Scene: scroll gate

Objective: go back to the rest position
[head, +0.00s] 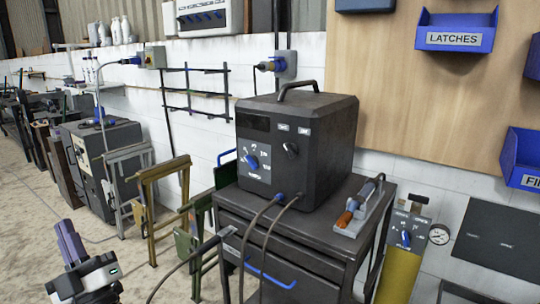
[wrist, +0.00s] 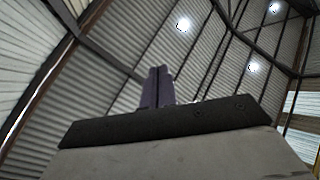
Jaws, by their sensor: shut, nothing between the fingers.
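My gripper (head: 68,228) is at the lower left of the head view, pointing upward, its two purple-grey fingers together with nothing between them. In the wrist view the closed fingers (wrist: 157,87) stand up at the centre against the corrugated roof. The gripper is apart from every object, in front of open floor. Much of my arm lies outside the head view.
A dark welding machine (head: 290,150) stands on a black cart (head: 265,229) at the centre right. A yellow cylinder (head: 399,272) is beside it. Metal trestles (head: 157,205) stand left of the cart. Blue bins (head: 455,20) hang on a wooden board. Concrete floor (head: 35,220) is clear at left.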

